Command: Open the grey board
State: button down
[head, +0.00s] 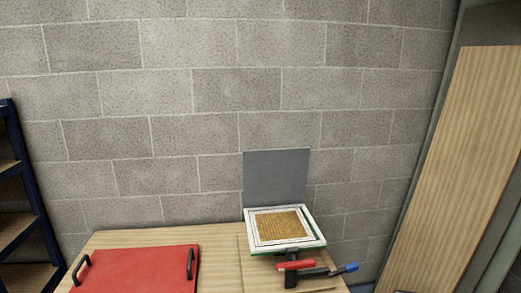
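The grey board (277,177) stands upright, close to the block wall. Its lower edge meets the back of a white-framed mosaic panel (252,233), like a raised lid. The panel lies face up on the wooden table, with a tan, grid-like field (281,226) inside its frame. Whether a hinge joins board and panel is too small to tell. The panel's face is uncovered. My gripper is not in view.
A clamp-like tool (294,266) with red, black and blue parts is at the panel's front edge. A red board (138,268) with two black handles lies on the wooden table (218,262). Dark blue shelving (22,190) stands left, a wooden panel (455,160) right.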

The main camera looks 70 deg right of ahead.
aim_at(276, 177)
jog(key=z, duration=1.3)
jog(key=k, duration=0.1)
jog(key=u, duration=2.5)
jog(key=k, duration=0.2)
jog(key=u, duration=0.35)
jog(key=k, duration=0.9)
jog(key=z, duration=1.55)
